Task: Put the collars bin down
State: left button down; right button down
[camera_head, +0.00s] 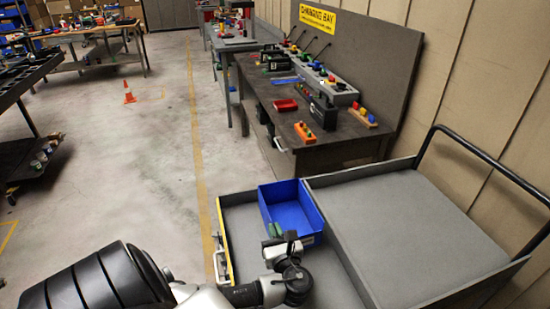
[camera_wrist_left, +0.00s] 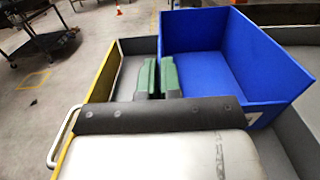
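A blue open-topped bin (camera_head: 292,208), which I take to be the collars bin, is over the left part of a grey open drawer or tray (camera_head: 240,217) with a yellow edge. It looks empty and roughly level, and it fills much of the wrist view (camera_wrist_left: 225,60). My left gripper (camera_head: 273,231) is at the bin's near left corner. In the left wrist view its green fingers (camera_wrist_left: 158,77) are close together with the bin's left wall between them. I cannot tell whether the bin's underside touches the tray floor. My right gripper is not in view.
A grey cart top (camera_head: 400,225) with a black push handle (camera_head: 490,170) lies to the right. Beyond it stands a workbench (camera_head: 345,138) with a red tray (camera_head: 285,105) and colored parts. Open floor with an orange cone (camera_head: 129,92) is at left.

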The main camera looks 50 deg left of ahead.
pick_arm(q)
jog(key=shift+f, duration=1.8)
jog(key=c, duration=1.3)
grip_release()
jog(key=shift+f, duration=0.1)
jog(key=shift+c, duration=0.2)
jog(key=shift+d, duration=0.2)
jog(key=b+v, duration=0.1)
jog(key=v, duration=0.6)
jog(key=shift+s+d, duration=0.1)
jog(key=shift+d, duration=0.05)
